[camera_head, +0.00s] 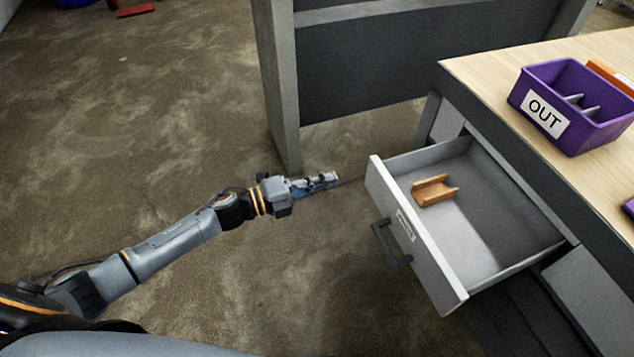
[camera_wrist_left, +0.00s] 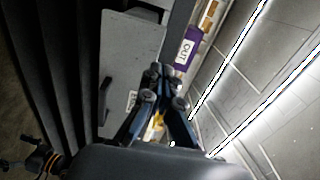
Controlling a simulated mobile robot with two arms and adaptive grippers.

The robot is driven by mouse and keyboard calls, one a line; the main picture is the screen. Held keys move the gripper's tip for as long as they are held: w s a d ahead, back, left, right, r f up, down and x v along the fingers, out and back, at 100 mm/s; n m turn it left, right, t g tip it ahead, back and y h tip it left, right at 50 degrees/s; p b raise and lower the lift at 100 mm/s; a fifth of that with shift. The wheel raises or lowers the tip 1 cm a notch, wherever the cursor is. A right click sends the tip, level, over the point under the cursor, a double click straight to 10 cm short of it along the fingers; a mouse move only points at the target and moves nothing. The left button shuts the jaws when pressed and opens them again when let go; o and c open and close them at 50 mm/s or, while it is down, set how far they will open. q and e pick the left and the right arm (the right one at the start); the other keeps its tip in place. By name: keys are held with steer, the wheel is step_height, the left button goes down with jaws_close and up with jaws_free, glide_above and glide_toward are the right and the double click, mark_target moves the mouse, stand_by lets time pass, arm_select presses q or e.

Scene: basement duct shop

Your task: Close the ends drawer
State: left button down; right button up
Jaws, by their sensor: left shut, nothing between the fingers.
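The drawer (camera_head: 427,240) stands pulled out of the workbench (camera_head: 510,130) in the head view. It has a grey front with a dark handle (camera_head: 391,245) and a small label too small to read. An orange-brown channel-shaped piece (camera_head: 435,190) lies inside it. My left gripper (camera_head: 335,178) is shut and empty, to the left of the drawer front and apart from it. In the left wrist view my left gripper's fingers (camera_wrist_left: 165,75) are together, with the grey drawer front (camera_wrist_left: 130,60) behind them. My right gripper is not in view.
A purple bin (camera_head: 575,105) marked OUT holds grey pieces on the bench top, with an orange item (camera_head: 610,78) beside it. A grey panelled structure (camera_head: 400,70) stands behind. The concrete floor left of the drawer is clear around my arm.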

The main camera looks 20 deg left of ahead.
mark_target(375, 166)
arm_select(q)
steer(key=x, duration=0.9)
steer(key=shift+w+d, duration=0.15)
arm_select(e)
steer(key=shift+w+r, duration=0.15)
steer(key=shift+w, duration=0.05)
arm_select(q)
steer(key=shift+d, duration=0.1)
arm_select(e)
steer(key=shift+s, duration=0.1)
